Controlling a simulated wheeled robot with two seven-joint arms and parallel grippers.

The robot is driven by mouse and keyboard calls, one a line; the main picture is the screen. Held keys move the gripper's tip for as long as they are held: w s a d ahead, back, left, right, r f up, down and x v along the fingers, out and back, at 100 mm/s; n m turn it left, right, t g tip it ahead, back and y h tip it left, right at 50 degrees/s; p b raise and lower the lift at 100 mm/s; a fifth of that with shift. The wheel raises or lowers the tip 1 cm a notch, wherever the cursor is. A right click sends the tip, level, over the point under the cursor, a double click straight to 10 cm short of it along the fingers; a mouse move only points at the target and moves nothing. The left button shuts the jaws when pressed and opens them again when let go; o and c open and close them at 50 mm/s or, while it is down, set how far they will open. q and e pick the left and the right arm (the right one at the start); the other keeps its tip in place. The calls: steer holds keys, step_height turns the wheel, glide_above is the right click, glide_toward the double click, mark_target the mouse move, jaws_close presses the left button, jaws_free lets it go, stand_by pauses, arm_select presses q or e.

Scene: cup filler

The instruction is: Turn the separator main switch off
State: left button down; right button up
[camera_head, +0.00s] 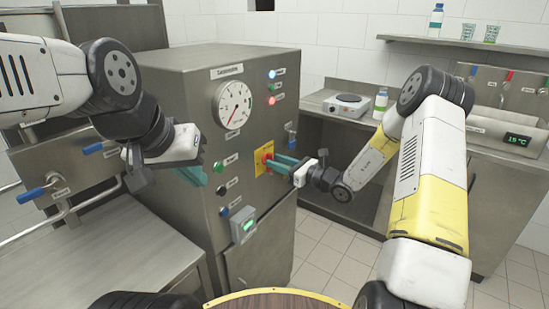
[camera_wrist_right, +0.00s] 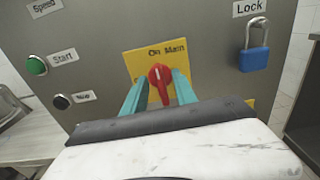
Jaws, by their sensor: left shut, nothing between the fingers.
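The separator main switch is a red rotary knob (camera_head: 266,157) on a yellow plate (camera_head: 258,170) on the grey cabinet front. My right gripper (camera_head: 278,163) is at the switch. Its teal fingers (camera_wrist_right: 160,92) stand on either side of the knob with a small gap showing, so it is open around it. My left gripper (camera_head: 196,176) is shut and empty, left of the switch near the cabinet's edge.
A blue padlock (camera_wrist_right: 254,58) hangs right of the switch. Blue-handled valves (camera_head: 32,193) are at the left.

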steer(key=shift+w+a, duration=0.35)
steer(key=shift+a, duration=0.15)
steer(key=shift+c, duration=0.2)
jaws_close()
